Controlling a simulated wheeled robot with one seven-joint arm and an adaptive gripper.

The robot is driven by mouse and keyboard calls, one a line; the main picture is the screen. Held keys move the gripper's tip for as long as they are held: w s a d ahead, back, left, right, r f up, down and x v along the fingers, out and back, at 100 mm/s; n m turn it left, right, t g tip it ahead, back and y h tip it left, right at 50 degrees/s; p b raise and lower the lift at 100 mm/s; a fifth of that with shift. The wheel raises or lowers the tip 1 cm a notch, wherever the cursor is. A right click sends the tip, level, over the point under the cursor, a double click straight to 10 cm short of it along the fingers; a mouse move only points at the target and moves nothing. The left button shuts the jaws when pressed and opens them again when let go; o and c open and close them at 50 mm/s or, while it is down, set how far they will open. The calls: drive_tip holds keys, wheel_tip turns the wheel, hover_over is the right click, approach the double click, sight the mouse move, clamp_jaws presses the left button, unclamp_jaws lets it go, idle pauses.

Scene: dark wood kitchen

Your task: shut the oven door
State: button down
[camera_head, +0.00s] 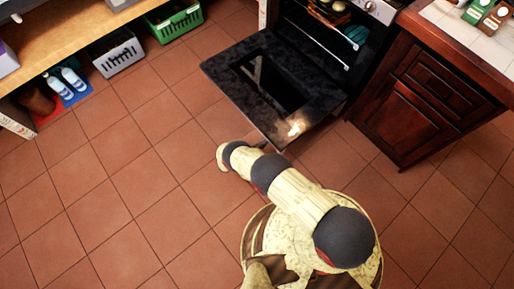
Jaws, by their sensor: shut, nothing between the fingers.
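The oven door (218,78) is dark and speckled, with a dark glass pane in its middle. It hangs open, folded down and out from the oven at the top of the picture, over the tiled floor. The oven's inside (318,42) shows, with metal racks in it. My arm reaches up and left from the lower middle, and its far end is just below the door's near edge. I cannot tell whether the arm touches the door. The fingers of my gripper cannot be made out and seem hidden by the arm's end.
A dark wood cabinet (420,105) with a tiled worktop stands right of the oven. Boxes (490,15) are on that worktop. On the left, a wooden shelf (75,35) has a grey basket (120,58), a green basket (178,25) and bottles below it. The tiled floor (110,170) at left is clear.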

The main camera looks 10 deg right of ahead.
drive_tip(key=shift+w+a+r, duration=0.1)
drive_tip(key=shift+w+r, duration=0.05)
drive_tip(key=shift+r, duration=1.75)
